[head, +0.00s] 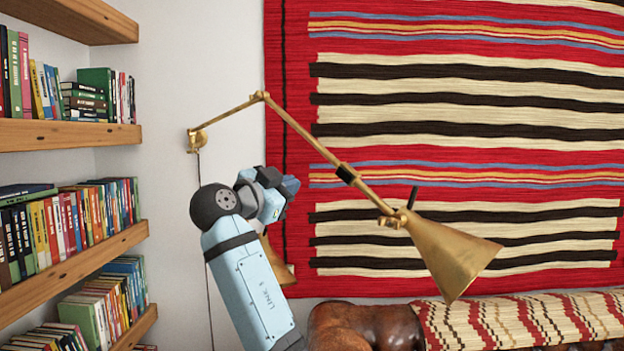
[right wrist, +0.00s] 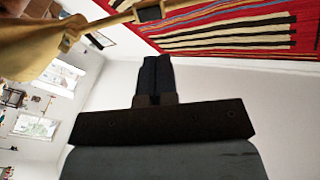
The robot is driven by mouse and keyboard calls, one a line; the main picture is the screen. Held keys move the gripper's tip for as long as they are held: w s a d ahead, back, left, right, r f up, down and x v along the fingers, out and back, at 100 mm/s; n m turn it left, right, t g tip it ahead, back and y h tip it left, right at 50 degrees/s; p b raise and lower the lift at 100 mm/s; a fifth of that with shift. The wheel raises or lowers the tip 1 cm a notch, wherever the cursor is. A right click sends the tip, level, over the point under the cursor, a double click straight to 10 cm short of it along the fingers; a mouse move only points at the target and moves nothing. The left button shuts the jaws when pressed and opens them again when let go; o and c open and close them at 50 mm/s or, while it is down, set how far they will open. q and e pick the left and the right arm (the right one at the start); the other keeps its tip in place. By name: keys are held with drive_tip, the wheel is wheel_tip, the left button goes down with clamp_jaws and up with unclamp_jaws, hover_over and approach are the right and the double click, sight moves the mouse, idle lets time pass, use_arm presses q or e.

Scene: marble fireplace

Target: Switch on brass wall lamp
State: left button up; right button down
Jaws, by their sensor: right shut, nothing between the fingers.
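The brass wall lamp (head: 455,252) has a jointed arm reaching from a wall bracket at the left to a cone shade at the lower right. A short dark stick (head: 412,197) stands up at the shade's narrow end; I cannot tell if it is the switch. No glow shows. My right arm is left of the shade, its wrist below the lamp's arm; the fingers cannot be made out in the head view. In the right wrist view my right gripper (right wrist: 155,60) is shut and empty, apart from the lamp (right wrist: 35,45) at upper left. My left gripper is out of view.
Wooden shelves (head: 70,133) with books are at the left. A striped red rug (head: 470,190) hangs behind the lamp. A brown leather seat (head: 365,325) with a patterned throw (head: 530,320) stands below. A brass piece (head: 283,268) shows partly behind my right arm.

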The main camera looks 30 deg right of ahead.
drive_tip(key=p+x, duration=0.2)
drive_tip(key=x, duration=1.1)
drive_tip(key=shift+w+d+p, duration=0.1)
drive_tip(key=shift+d+p, duration=0.15)
drive_tip(key=shift+p, duration=0.15)
drive_tip(key=shift+w+d+r+g, duration=0.1)
drive_tip(key=shift+w+d+g, duration=0.05)
drive_tip(key=shift+g, duration=0.15)
drive_tip(key=b, duration=0.3)
approach(336, 173)
drive_tip(key=shift+v, duration=2.95)
